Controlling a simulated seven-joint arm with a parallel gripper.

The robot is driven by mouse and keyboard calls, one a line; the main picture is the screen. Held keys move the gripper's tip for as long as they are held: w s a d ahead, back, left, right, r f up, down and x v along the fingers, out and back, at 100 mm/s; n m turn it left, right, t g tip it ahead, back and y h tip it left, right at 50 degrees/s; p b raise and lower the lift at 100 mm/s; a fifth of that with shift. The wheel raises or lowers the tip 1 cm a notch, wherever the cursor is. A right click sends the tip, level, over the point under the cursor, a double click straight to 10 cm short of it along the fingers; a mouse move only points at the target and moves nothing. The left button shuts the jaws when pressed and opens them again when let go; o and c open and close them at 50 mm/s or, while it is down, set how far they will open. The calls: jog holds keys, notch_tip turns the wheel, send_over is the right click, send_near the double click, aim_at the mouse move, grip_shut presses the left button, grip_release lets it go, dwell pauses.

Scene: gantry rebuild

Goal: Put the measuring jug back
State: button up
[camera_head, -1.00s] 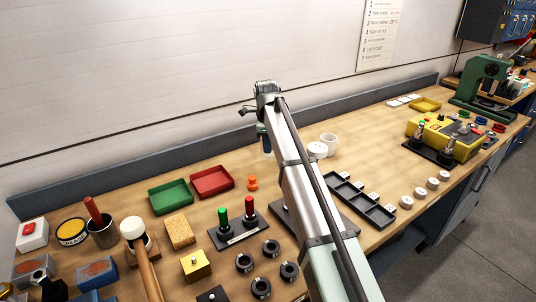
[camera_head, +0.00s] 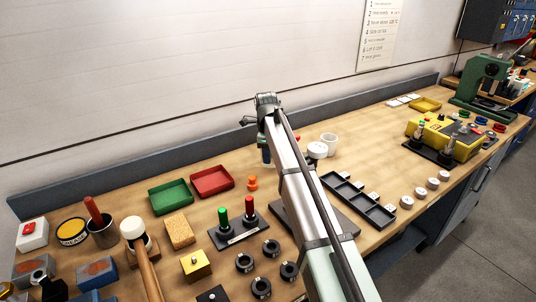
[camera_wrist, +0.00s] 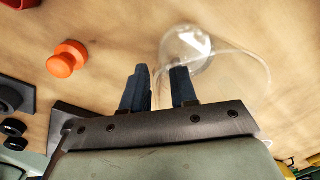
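The measuring jug (camera_wrist: 250,72) is a clear vessel in the wrist view, just beyond and to the right of my fingers. Its round end (camera_wrist: 188,46) lies above them, and its faint outline runs past the right finger. My gripper (camera_wrist: 160,84) has two dark blue fingers with a narrow gap between them. I cannot tell whether a clear part of the jug is in that gap. In the head view my gripper (camera_head: 266,154) points down over the back middle of the bench. The jug is hard to make out there, with my arm partly in the way.
An orange knob (camera_wrist: 66,58) stands left of my fingers. Green (camera_head: 170,197) and red (camera_head: 212,181) trays lie to the left in the head view. A white mug (camera_head: 329,141) and a black divided tray (camera_head: 358,202) are right of my arm. Bare wood lies towards the back wall.

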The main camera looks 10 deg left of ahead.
jog(key=shift+o, duration=0.3)
jog(key=shift+r, duration=0.1)
notch_tip(320, 180, up, 12)
jog(key=shift+s, duration=0.45)
